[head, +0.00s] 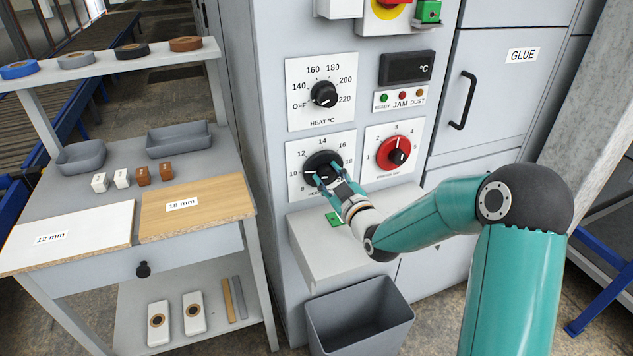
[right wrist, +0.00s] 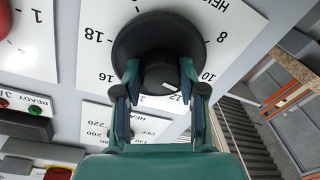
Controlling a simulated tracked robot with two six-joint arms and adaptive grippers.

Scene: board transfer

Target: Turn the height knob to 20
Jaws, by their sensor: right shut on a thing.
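The height knob (head: 318,162) is a black round knob on a white dial plate, below the heat knob. My right gripper (head: 328,181) is at it from the front. In the right wrist view, which shows the dial upside down, my right gripper (right wrist: 158,76) has its two fingers on either side of the raised grip of the height knob (right wrist: 152,32), shut on it. The white pointer mark (right wrist: 169,87) points towards 12. The dial's numbers 8, 10, 16 and 18 show around the knob; the 20 is not readable. My left gripper is not in view.
The heat knob (head: 323,94) is above and a red knob (head: 393,153) is to the right. A grey shelf (head: 345,250) juts out below, over a grey bin (head: 360,318). A workbench with two boards (head: 190,218) stands left. The glue cabinet handle (head: 462,101) is at right.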

